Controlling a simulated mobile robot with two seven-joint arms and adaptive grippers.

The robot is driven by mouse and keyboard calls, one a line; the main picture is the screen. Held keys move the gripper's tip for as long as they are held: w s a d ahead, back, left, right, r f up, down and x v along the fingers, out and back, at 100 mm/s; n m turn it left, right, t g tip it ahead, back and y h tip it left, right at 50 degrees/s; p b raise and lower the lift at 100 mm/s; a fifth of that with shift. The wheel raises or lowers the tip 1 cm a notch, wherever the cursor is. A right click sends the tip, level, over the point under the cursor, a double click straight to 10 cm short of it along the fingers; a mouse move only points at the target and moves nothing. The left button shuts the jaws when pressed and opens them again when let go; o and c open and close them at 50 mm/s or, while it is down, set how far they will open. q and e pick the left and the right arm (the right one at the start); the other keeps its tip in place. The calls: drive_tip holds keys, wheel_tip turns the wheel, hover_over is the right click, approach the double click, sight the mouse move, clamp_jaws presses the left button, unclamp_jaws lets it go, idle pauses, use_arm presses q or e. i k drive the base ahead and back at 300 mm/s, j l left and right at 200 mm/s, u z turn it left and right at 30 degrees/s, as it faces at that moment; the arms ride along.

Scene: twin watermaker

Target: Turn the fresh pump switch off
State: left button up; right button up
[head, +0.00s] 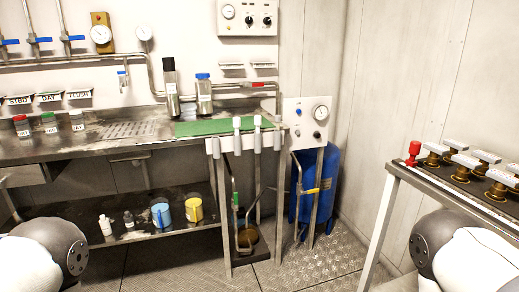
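No switch can be read as the fresh pump switch, as labels are too small. A white control panel (236,30) on the back wall at the top has a gauge (228,11) and two dark rotary knobs, a left one (249,20) and a right one (267,21). A second pale panel (305,123) stands at the bench's right end, with a gauge (320,113), a small blue part (298,112) and a dark knob (317,134). Neither gripper shows; only parts of my arms show at the lower left and lower right corners.
A steel bench (80,147) runs along the back wall with bottles and a green mat (215,127). A blue tank (329,180) stands behind the second panel. A valve table (420,180) with a red valve (413,152) is at right. The floor between (310,275) is clear.

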sight(267, 21)
drive_tip(key=i+j+z, duration=0.25)
drive_tip(key=i+j, duration=0.15)
drive_tip(key=j, duration=0.2)
drive_tip(key=i+j+z, duration=0.1)
drive_tip(key=j, duration=0.25)
drive_tip(key=i+j+z, duration=0.1)
drive_tip(key=i+j, duration=0.15)
drive_tip(key=j, duration=0.1)
